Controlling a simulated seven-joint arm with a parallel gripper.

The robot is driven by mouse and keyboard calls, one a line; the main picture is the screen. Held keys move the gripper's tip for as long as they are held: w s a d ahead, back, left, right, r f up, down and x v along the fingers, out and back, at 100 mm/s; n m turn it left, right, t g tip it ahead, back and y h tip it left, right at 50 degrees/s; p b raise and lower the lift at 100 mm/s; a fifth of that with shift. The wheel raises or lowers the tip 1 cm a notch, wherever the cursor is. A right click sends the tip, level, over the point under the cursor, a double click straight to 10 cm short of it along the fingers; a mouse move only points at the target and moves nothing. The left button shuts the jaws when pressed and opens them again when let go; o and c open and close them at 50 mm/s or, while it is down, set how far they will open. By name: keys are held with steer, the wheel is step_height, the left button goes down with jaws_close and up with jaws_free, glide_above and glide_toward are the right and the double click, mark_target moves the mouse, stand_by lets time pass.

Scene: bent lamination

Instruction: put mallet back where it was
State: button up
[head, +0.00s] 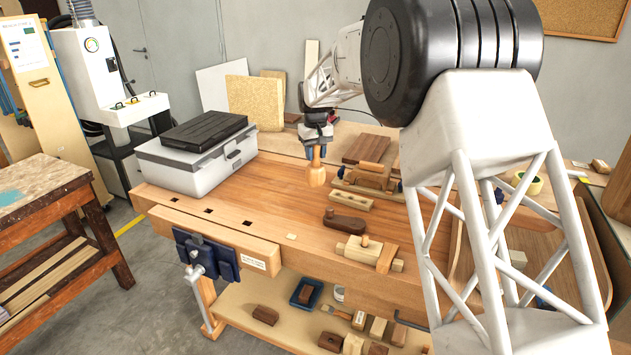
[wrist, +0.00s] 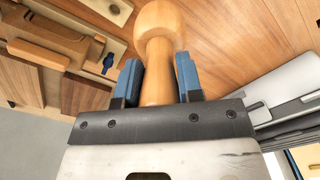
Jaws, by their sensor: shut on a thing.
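The mallet is a pale turned-wood piece with a rounded head (head: 316,176) and a narrower handle. My gripper (head: 316,147) is shut on the handle from above, and the mallet hangs upright with its head down at the workbench (head: 265,185). I cannot tell whether the head touches the bench top. In the wrist view the blue-padded jaws of my gripper (wrist: 158,82) stand on both sides of the mallet's neck (wrist: 158,62), and the head points away from me. The handle's far end is hidden in the gripper.
A clamped wooden jig (head: 368,180), a block with holes (head: 351,202), a dark wooden plane (head: 345,223) and a pale plane (head: 359,249) lie right and in front. Bare bench lies between toolbox and mallet.

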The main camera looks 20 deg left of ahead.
mark_target(315, 173)
steer(key=shift+f, duration=1.3)
steer(key=shift+f, duration=2.5)
steer(key=shift+f, duration=0.15)
steer(key=o, duration=1.1)
step_height(315, 173, up, 12)
steer(key=shift+r, duration=0.15)
